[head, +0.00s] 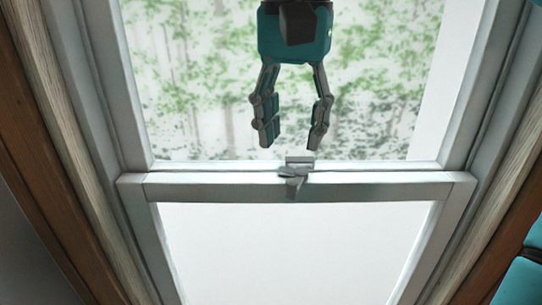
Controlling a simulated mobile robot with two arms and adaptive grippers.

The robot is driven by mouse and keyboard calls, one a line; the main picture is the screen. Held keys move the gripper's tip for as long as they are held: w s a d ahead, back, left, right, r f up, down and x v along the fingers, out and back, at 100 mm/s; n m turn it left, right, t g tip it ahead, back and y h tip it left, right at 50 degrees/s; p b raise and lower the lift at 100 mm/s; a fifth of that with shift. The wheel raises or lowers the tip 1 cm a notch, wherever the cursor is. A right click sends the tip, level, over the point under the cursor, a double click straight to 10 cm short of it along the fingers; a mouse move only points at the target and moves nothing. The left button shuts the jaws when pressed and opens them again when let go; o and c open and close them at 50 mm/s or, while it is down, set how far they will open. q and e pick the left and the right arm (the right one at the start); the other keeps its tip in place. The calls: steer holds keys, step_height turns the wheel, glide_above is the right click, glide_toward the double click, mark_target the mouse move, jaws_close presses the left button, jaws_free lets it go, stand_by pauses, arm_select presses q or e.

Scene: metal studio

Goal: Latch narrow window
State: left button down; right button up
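The narrow window has a pale grey frame, and a horizontal rail (390,189) crosses its middle. A small grey metal latch (293,184) sits at the centre of this rail. A short lever on it points down in the picture, towards the lower pane, and a small block stands just above it. My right gripper (291,138) hangs from the top of the view, fingers down. It is open and empty, with its fingertips apart and a little above the latch in the picture. No contact with the latch shows. My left gripper is not in view.
The upper pane (200,60) shows blurred green trees, and the lower pane (300,250) is plain white. Window side posts and wooden trim (40,60) border both sides. Teal parts of my own body show at the right edge. The space around the latch is clear.

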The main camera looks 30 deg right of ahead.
mark_target(292, 182)
steer(key=f, duration=0.2)
steer(key=f+p, duration=0.1)
steer(key=f, duration=0.1)
steer(key=f+p, duration=0.1)
steer(key=f, duration=0.1)
steer(key=shift+s+f, duration=0.3)
steer(key=shift+w+f, duration=0.2)
steer(key=shift+f, duration=0.1)
steer(key=shift+s, duration=0.15)
steer(key=shift+c, duration=1)
jaws_close()
